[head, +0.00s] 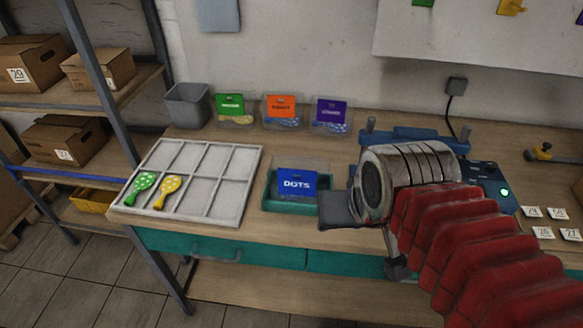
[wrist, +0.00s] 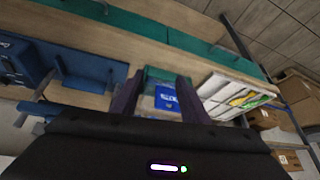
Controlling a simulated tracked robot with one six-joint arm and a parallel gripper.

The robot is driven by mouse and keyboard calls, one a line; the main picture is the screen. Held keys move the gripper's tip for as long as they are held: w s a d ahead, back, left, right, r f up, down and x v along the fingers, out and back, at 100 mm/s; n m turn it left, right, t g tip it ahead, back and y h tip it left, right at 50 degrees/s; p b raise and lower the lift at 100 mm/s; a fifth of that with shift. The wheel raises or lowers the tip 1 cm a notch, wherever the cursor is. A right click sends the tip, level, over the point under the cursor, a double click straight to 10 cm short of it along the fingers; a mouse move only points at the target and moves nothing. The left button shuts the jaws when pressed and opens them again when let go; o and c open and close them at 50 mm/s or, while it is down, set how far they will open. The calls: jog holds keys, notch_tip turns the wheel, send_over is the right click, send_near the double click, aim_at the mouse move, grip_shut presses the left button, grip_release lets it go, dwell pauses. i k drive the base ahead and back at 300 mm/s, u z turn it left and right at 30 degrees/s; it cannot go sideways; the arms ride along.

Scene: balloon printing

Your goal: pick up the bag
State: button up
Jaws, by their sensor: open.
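A clear bag with a blue DOTS label (head: 297,183) stands in a small teal tray (head: 290,208) at the middle of the workbench. The bag also shows in the wrist view (wrist: 167,99). My gripper (wrist: 158,84) is open, its two dark fingers on either side of the bag in that picture. I cannot tell how far the fingers are from the bag. In the head view my arm, with its red sleeve and silver wrist, is to the right of the bag.
A white divided tray (head: 236,196) left of the bag holds a green balloon (head: 143,187) and a yellow balloon (head: 167,192). Green, orange and purple labelled bags (head: 281,108) stand behind, beside a grey bin (head: 188,106). A blue machine (head: 482,170) is behind my arm.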

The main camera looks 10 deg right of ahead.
aim_at(299, 179)
jog(key=k, duration=1.35)
jog(key=u, duration=0.55)
jog(key=i, duration=0.8)
jog(key=u, duration=0.4)
jog(key=i, duration=0.9)
jog(key=z, duration=0.4)
